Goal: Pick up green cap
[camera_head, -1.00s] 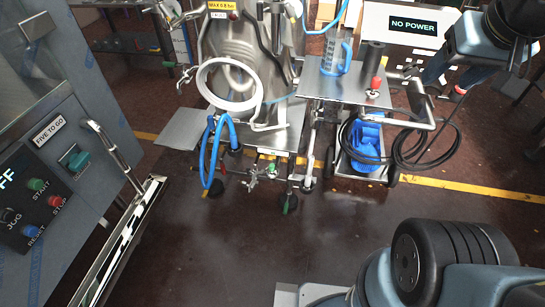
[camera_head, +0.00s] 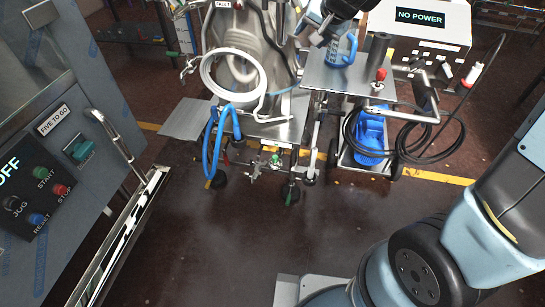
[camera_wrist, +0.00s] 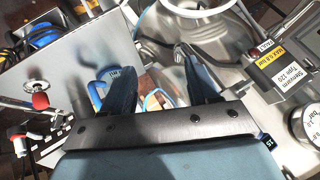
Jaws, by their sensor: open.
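My gripper (camera_wrist: 160,80) is open, with its two dark fingers apart and nothing visibly held between them. In the head view my gripper (camera_head: 322,27) is at the top, beside the blue-handled measuring jug and near the steel machine. I cannot single out a sure green cap. A small green part (camera_head: 275,160) shows on the valve fittings under the machine, and another green part (camera_head: 290,192) is at a foot below it. Neither is near my gripper. No green cap is clear in the wrist view.
The blue-handled jug (camera_head: 347,50) stands on a steel trolley shelf (camera_head: 340,82) with a red knob (camera_head: 381,74). Black cable loops (camera_head: 435,150) and blue hoses (camera_head: 213,140) hang nearby. A control cabinet (camera_head: 75,140) stands left. The central floor is open.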

